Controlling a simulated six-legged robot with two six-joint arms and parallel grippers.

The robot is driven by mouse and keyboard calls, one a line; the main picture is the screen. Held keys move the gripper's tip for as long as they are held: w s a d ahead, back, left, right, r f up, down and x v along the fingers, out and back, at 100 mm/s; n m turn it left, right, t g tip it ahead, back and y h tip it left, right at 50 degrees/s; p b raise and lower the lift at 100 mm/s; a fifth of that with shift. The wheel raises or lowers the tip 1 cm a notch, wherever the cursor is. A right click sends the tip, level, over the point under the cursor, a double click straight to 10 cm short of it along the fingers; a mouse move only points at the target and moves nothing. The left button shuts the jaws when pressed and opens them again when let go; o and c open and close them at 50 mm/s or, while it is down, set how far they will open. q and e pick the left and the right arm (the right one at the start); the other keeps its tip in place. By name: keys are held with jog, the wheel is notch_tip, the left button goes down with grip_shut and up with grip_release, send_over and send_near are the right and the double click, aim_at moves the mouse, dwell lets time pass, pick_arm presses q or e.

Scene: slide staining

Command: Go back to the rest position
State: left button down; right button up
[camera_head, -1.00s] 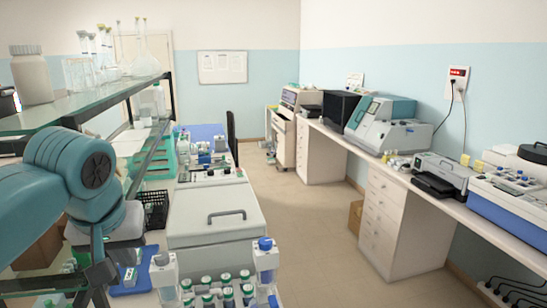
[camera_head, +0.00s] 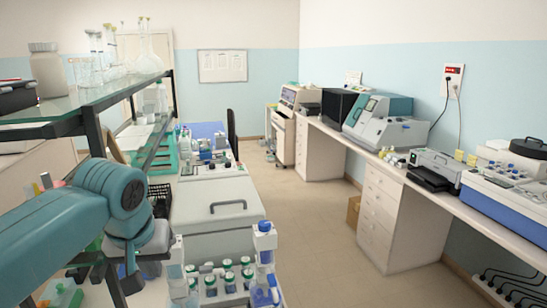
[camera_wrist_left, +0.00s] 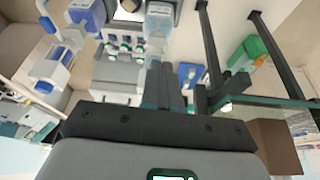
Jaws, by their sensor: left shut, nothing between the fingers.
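My left arm comes in from the left in the head view, beside the glass shelf. Its gripper (camera_head: 131,262) points down there and is partly hidden by the wrist. In the left wrist view the gripper (camera_wrist_left: 162,70) has its two fingers together with nothing between them. Green-capped vials (camera_head: 228,281) and a tall blue-capped bottle (camera_head: 264,244) stand at the bottom of the head view, right of the gripper and apart from it. The vials also show in the left wrist view (camera_wrist_left: 125,45). My right gripper is out of view.
A glass shelf (camera_head: 95,103) with a dark frame and glassware is close to my left arm. A pale box with a handle (camera_head: 215,190) is behind the vials. A long bench (camera_head: 440,195) with instruments runs along the right wall. The floor (camera_head: 305,240) between is clear.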

pick_arm(q)
jog(key=d+f+h+b, duration=0.1)
jog(key=d+f, duration=0.1)
jog(key=f, duration=0.8)
jog(key=s+d+f+m+g+h+b, duration=0.1)
jog(key=d+f, duration=0.2)
jog(key=f, duration=0.8)
jog(key=d+f+m+g+h+b, duration=0.1)
jog(key=d+f, duration=0.1)
jog(key=f, duration=0.9)
jog(key=shift+s+d+f, duration=0.15)
jog(key=shift+s+f, duration=0.05)
jog(key=shift+f, duration=0.05)
jog(key=s+d+f+n+g+h+b, duration=0.1)
jog(key=s+d+f+n+b, duration=0.1)
jog(key=s+f, duration=1.9)
jog(key=shift+d+g+h+b, duration=0.3)
jog(key=shift+g+b, duration=0.1)
jog(key=shift+b, duration=0.05)
